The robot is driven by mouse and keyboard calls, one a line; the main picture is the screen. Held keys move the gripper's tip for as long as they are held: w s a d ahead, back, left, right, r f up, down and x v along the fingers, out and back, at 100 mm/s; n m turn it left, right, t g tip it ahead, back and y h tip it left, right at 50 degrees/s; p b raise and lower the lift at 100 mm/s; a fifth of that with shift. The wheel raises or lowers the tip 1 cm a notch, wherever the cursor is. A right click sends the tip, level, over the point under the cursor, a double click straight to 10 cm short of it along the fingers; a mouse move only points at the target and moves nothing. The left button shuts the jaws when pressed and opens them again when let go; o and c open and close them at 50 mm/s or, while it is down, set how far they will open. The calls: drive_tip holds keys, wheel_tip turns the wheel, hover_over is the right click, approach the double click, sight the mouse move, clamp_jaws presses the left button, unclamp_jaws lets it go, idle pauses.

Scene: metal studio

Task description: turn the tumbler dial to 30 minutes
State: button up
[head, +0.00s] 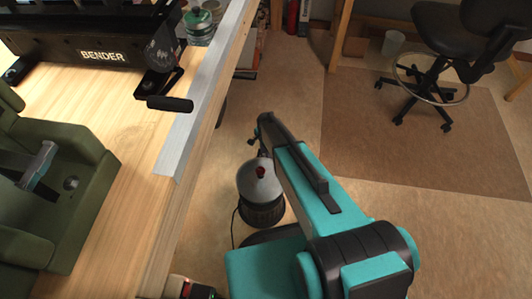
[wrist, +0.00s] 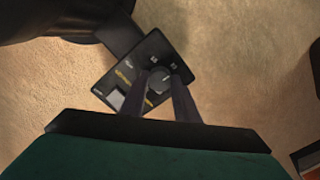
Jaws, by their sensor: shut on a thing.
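The tumbler (head: 260,183) stands on the floor beside the workbench in the head view, a grey domed drum with a dark red knob and a dark base. In the wrist view its black control box (wrist: 121,76) shows at a tilt, with yellow markings and a pale square patch. The round grey tumbler dial (wrist: 160,80) is on that box. My gripper (wrist: 159,90) has its two dark fingers on either side of the dial, shut on it. The dial's numbers and setting are too small to read. In the head view the fingertips and dial cannot be made out.
A wooden workbench (head: 122,168) is at left, with a black bender (head: 85,40), its crank handle (head: 170,104) and a green machine (head: 62,200). A wheeled stool (head: 440,85) and a pale bucket (head: 393,42) stand at back right.

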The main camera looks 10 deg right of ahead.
drive_tip(key=o, duration=1)
drive_tip(key=shift+o, duration=0.2)
wheel_tip(320, 180, up, 14)
drive_tip(key=p, duration=0.2)
drive_tip(key=shift+s+f, duration=0.1)
